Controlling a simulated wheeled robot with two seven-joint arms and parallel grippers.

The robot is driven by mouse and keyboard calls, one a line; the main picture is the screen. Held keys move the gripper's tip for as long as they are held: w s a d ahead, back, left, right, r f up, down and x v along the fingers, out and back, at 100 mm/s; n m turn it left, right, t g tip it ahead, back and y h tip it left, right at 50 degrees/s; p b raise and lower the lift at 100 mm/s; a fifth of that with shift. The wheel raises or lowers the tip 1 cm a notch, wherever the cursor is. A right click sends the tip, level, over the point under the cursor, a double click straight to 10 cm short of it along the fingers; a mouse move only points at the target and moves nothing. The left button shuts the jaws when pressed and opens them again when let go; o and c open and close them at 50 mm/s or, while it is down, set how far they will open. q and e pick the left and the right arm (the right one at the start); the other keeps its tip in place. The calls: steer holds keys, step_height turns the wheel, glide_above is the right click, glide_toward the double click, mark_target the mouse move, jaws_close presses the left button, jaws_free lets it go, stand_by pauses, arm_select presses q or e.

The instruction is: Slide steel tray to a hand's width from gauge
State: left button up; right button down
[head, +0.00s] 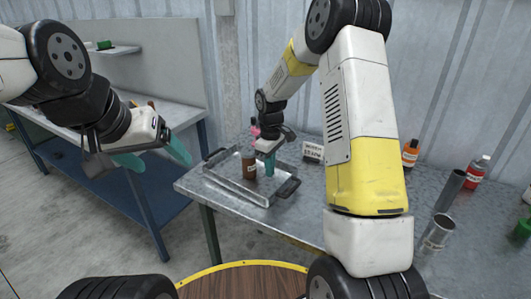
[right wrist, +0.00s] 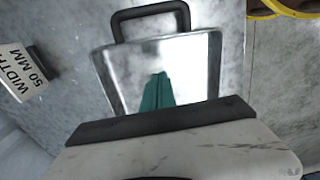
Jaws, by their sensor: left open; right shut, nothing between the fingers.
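The steel tray (head: 225,181) lies on the metal bench, with a black handle at each end; part of it and one handle (right wrist: 150,14) show in the right wrist view. The gauge, a white block marked "WIDTH 50 MM" (head: 312,151), stands behind and right of the tray, apart from it; it is at the left in the right wrist view (right wrist: 22,72). My right gripper (head: 270,165) is shut and empty, green fingers pointing down over the tray's floor; I cannot tell whether they touch it. My left gripper (head: 153,156) is open and empty, left of the bench.
A brown bottle (head: 249,163) stands at the tray beside my right fingers. A pink-topped bottle (head: 255,128) is behind. An orange bottle (head: 410,153), a red bottle (head: 477,172) and metal tubes (head: 436,233) stand at the right. A blue-legged bench (head: 150,205) is at left.

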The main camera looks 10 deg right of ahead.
mark_target(276, 188)
step_height(276, 188, down, 4)
steer(key=shift+r, duration=0.1)
steer(key=shift+s+d, duration=0.85)
steer(key=shift+d, duration=0.2)
steer(key=shift+s+d, duration=0.4)
steer(key=shift+d, duration=0.1)
steer(key=shift+d, duration=0.1)
steer(key=s+d, duration=0.4)
steer(key=d, duration=0.1)
steer(key=s+d, duration=0.2)
steer(key=shift+s+d, duration=0.1)
steer(key=shift+d, duration=0.25)
